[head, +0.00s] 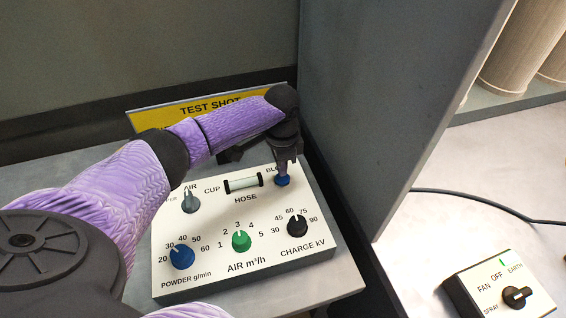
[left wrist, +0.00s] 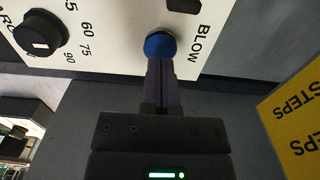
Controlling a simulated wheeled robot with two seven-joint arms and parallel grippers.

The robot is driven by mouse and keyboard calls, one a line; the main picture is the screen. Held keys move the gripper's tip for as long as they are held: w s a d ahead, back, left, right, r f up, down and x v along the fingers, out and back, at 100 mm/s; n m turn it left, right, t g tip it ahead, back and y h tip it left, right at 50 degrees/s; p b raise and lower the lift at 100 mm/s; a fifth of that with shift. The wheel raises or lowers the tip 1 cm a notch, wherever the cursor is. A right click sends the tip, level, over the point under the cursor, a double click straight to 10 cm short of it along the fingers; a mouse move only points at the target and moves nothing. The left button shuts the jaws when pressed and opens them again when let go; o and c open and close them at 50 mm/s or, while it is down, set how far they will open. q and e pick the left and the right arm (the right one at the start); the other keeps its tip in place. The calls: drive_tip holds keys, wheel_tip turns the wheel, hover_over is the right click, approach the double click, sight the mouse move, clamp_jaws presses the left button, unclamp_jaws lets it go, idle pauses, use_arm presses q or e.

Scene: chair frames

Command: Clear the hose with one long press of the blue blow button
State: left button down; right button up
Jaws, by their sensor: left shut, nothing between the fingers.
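The blue blow button (head: 282,180) sits at the upper right of the white control panel (head: 200,275), by the partly hidden BLOW label. My left gripper (head: 283,172) is shut, with nothing between its fingers, and points down at the button. In the left wrist view the shut fingertips (left wrist: 160,62) meet the edge of the blue button (left wrist: 160,45) and hide part of it. I cannot tell whether the button is pressed down. The hose window (head: 243,183), a clear tube with black ends, lies left of the button and looks pale and empty. My right gripper is not in view.
The panel also bears a grey lever (head: 190,202), a blue powder knob (head: 182,256), a green air knob (head: 241,240) and a black charge knob (head: 297,226). A grey partition (head: 390,110) rises close to the right. A yellow sign (head: 160,116) stands behind. A fan box (head: 500,290) is at lower right.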

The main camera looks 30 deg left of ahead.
use_arm(q)
drive_tip(key=shift+f, duration=0.4)
drive_tip(key=shift+f, duration=0.85)
idle(2.0)
drive_tip(key=shift+r, duration=0.1)
wheel_tip(320, 180, up, 6)
drive_tip(key=p, duration=0.5)
drive_tip(key=shift+p, duration=0.4)
drive_tip(key=shift+f, duration=0.3)
